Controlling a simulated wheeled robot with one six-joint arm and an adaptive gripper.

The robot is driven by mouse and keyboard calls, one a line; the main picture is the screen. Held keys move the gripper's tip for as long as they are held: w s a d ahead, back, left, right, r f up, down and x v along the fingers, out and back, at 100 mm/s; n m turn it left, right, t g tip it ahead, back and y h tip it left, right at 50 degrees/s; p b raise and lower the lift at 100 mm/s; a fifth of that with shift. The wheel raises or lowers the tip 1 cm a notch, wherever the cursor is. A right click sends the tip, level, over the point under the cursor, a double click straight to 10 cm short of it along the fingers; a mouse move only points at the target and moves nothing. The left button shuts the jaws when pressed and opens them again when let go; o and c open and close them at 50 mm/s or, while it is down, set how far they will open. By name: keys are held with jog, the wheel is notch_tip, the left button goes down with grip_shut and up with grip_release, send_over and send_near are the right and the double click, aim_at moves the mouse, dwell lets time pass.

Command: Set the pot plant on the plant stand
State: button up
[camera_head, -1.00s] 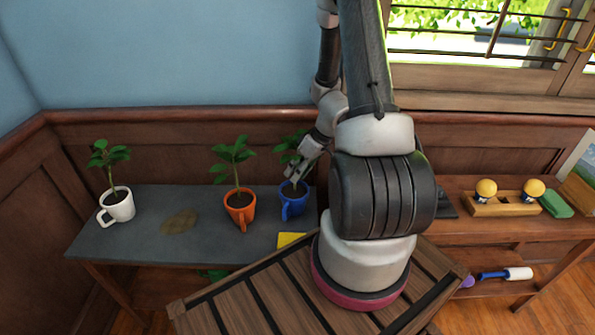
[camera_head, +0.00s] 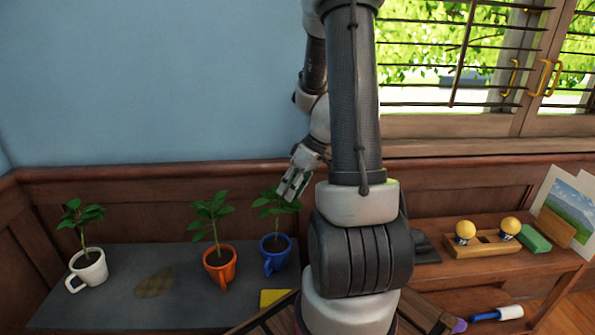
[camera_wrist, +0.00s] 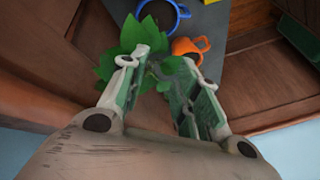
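Three leafy plants in mugs stand on a grey-topped bench: a white mug plant (camera_head: 88,268) at left, an orange mug plant (camera_head: 220,266) in the middle, and a blue mug plant (camera_head: 275,256) at right. My gripper (camera_head: 284,195) is open and empty at the top leaves of the blue mug plant, above its mug. In the wrist view the gripper (camera_wrist: 163,62) has its fingers apart around green leaves (camera_wrist: 120,58). The blue mug (camera_wrist: 165,14) and orange mug (camera_wrist: 188,46) show beyond. I cannot tell which thing is the plant stand.
The grey bench top (camera_head: 110,306) has a brownish patch (camera_head: 155,283) between the white and orange mugs. A yellow square (camera_head: 272,298) lies by the blue mug. A wooden side table (camera_head: 545,266) at right holds a block with yellow-topped pieces (camera_head: 485,244). A panelled wall stands behind.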

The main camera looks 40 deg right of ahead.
jog(key=s+a+r+m+h, duration=0.1)
jog(key=s+a+r+h, duration=0.1)
jog(key=s+a+r, duration=0.2)
jog(key=s+a+r+m+t+h, duration=0.1)
jog(key=s+a+r, duration=0.3)
jog(key=s+r, duration=0.7)
notch_tip(320, 180, up, 6)
jog(key=shift+f+m+t+h, duration=0.1)
jog(key=shift+m+t+h, duration=0.2)
jog(key=shift+m+h, duration=0.45)
jog(key=shift+s, duration=0.2)
